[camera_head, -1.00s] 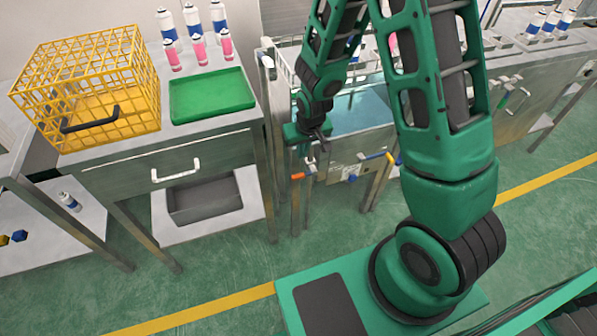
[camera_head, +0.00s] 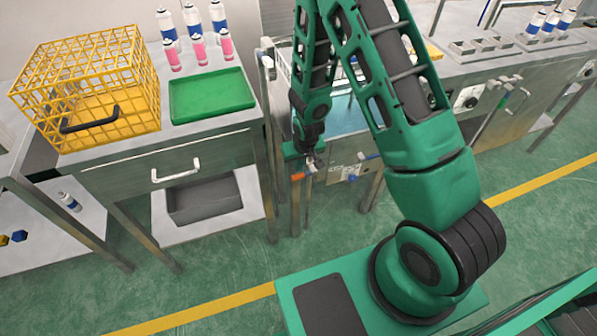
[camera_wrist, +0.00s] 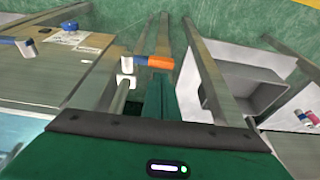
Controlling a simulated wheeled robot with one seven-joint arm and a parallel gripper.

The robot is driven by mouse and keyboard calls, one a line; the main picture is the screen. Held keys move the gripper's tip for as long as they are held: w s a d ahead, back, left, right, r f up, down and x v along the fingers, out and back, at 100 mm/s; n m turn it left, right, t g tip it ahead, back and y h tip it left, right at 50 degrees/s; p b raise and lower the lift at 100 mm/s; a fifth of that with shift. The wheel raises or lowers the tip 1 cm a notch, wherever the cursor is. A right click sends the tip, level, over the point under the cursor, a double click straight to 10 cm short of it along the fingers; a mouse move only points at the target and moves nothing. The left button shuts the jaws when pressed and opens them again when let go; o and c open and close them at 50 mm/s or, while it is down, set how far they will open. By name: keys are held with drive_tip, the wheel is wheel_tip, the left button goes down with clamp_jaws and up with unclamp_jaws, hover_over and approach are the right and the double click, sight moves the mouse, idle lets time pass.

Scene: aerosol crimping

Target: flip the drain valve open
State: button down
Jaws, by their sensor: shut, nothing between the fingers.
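A small valve with an orange handle (camera_head: 297,176) sits low at the left front corner of the water tank (camera_head: 343,168). In the wrist view the orange handle (camera_wrist: 160,62) has a blue and white piece at its left end. I cannot tell for certain that this is the drain valve. My gripper (camera_head: 308,160) is down at the tank's left front corner, just above the orange handle. In the wrist view the gripper's green fingers (camera_wrist: 160,92) are shut and empty, close to the handle. I cannot tell whether they touch it.
A blue-handled fitting (camera_head: 369,156) is on the tank front to the right; it also shows in the wrist view (camera_wrist: 24,46). A steel table (camera_head: 110,160) with a yellow basket (camera_head: 140,75) and green tray (camera_head: 212,112) stands close on the left. The floor in front is clear.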

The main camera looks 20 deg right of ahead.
sight(298, 175)
drive_tip(key=shift+f, duration=1.85)
drive_tip(key=shift+f, duration=0.1)
